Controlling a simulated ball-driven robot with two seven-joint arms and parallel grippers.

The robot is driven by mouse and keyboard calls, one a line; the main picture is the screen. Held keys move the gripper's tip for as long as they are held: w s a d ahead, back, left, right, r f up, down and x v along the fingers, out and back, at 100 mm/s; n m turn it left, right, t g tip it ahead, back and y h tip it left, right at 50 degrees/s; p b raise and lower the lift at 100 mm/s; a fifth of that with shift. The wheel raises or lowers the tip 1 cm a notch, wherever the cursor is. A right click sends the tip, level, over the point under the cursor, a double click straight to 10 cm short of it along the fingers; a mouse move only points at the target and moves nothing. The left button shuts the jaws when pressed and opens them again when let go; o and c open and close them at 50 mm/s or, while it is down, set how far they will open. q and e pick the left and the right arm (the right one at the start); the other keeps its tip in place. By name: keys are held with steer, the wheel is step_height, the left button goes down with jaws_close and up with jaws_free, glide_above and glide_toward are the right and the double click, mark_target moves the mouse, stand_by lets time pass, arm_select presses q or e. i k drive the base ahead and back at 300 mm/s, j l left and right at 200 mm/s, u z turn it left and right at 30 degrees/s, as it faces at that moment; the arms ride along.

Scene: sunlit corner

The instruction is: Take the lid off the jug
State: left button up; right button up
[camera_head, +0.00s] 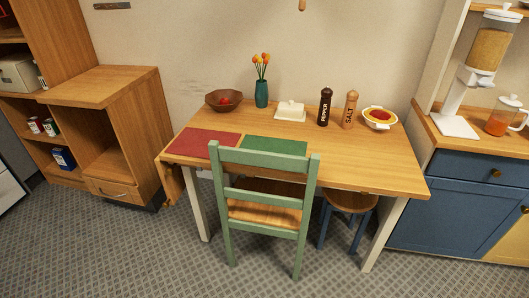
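A glass jug (501,121) with orange-red contents stands on the counter at the far right, beside a cereal dispenser. Its pale lid (512,101) sits on top of the jug, with a small knob. The jug is close to the picture's right edge. Neither of my grippers shows in the head view.
The cereal dispenser (483,60) stands just left of the jug on the wooden counter above blue cabinets (446,200). A wooden table (385,163) with a green chair (268,160) in front fills the middle. A stool (349,203) is under the table. Patterned floor (150,250) is open in front.

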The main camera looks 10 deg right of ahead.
mark_target(511, 101)
steer(key=z, duration=1.75)
